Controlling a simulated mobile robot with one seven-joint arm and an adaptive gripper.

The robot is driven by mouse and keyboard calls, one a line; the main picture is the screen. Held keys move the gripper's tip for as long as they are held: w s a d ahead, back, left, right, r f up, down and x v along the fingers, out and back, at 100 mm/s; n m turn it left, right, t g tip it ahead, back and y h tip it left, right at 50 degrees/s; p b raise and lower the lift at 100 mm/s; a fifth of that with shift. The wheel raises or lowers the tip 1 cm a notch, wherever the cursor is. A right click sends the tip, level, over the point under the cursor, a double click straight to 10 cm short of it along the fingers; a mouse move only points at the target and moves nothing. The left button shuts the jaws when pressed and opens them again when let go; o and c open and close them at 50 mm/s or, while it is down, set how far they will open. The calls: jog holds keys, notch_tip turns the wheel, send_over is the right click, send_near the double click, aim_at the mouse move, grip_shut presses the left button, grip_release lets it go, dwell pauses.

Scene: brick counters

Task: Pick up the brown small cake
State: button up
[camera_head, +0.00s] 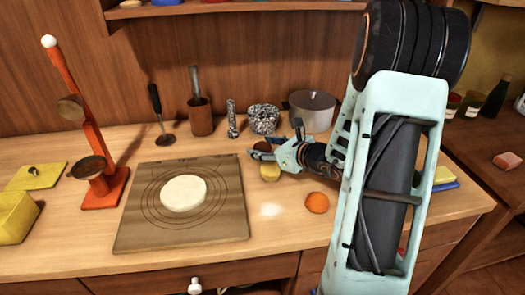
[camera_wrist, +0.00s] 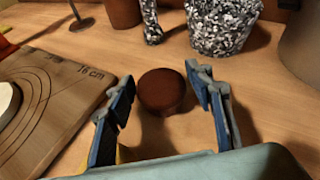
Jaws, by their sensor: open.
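The brown small cake (camera_wrist: 162,91) is a round dark brown piece lying on the wooden counter. In the wrist view it sits just ahead of and between the fingertips of my gripper (camera_wrist: 160,86), with a gap on each side. My gripper is open and empty, low over the counter. In the head view the cake (camera_head: 262,147) is partly hidden by my gripper (camera_head: 264,151), which reaches in from the right.
A yellow round item (camera_head: 270,173) and an orange (camera_head: 317,203) lie near my gripper. A speckled mortar (camera_head: 264,119), its pestle (camera_head: 232,120) and a pot (camera_head: 312,108) stand behind. A wooden board (camera_head: 221,221) with white dough (camera_head: 183,193) lies left.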

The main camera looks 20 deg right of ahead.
aim_at(262, 145)
jog(key=shift+w+f, duration=0.1)
jog(key=shift+w, duration=0.1)
jog(key=c, duration=0.9)
jog(key=shift+r, duration=0.2)
jog(key=shift+r+p, duration=0.6)
notch_tip(262, 145, up, 2)
jog(key=shift+a+r+p, duration=0.1)
jog(key=shift+r+p, duration=0.1)
jog(key=shift+p, duration=0.6)
jog(key=s+a+r+p, duration=0.2)
jog(key=s+a+r, duration=0.6)
jog(key=a, duration=0.3)
jog(key=shift+s+r, duration=0.15)
jog(key=shift+r, duration=0.4)
